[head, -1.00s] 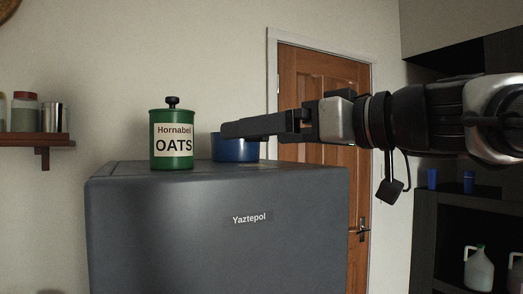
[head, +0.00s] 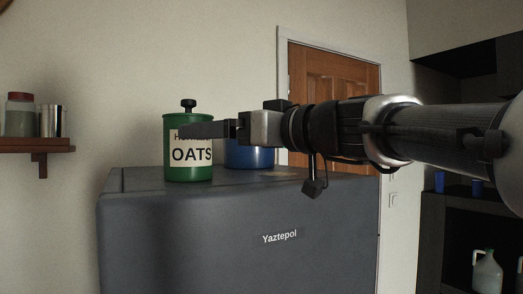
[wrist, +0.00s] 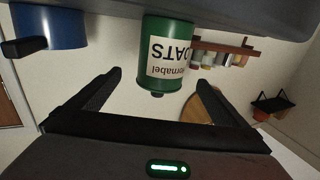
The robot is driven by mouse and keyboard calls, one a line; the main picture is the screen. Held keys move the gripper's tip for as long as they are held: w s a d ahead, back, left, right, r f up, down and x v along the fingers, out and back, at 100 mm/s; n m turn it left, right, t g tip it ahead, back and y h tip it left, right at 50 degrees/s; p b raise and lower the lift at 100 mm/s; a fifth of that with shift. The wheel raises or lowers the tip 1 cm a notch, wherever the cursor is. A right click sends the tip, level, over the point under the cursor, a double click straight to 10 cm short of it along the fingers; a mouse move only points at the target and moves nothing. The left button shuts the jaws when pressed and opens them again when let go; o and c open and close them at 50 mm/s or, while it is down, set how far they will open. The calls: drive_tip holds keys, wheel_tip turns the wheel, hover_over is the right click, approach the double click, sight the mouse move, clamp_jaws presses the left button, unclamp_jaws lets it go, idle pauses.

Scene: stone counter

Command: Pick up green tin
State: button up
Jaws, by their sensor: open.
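The green tin (head: 188,174), with a black knob on its lid and a pale "OATS" label, stands upright on top of a dark grey cabinet marked "Yaztepol" (head: 240,235). My gripper (head: 190,131) reaches in from the right, and its fingers overlap the upper part of the label in the head view. In the wrist view the picture is upside down; the tin (wrist: 168,35) appears ahead, roughly between the two spread fingers of my gripper (wrist: 160,85). The fingers are open and hold nothing. Whether they touch the tin cannot be told.
A blue pot (head: 250,156) stands right of the tin, partly hidden behind my gripper; it also shows in the wrist view (wrist: 55,27). A wall shelf (head: 36,145) with jars is at left. A wooden door (head: 335,72) is behind.

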sight(188, 149)
drive_tip(key=x, duration=0.4)
drive_tip(key=p+x, duration=0.2)
drive_tip(key=x, duration=0.1)
drive_tip(key=shift+s+a+r, duration=0.1)
drive_tip(key=shift+a+r, duration=0.05)
drive_tip(key=shift+r, duration=0.2)
drive_tip(key=shift+w+a, duration=0.35)
drive_tip(key=shift+a, duration=0.1)
drive_tip(key=c, duration=1.3)
drive_tip(key=shift+c, duration=1.3)
drive_tip(key=shift+r+p, duration=0.1)
drive_tip(key=shift+p, duration=0.2)
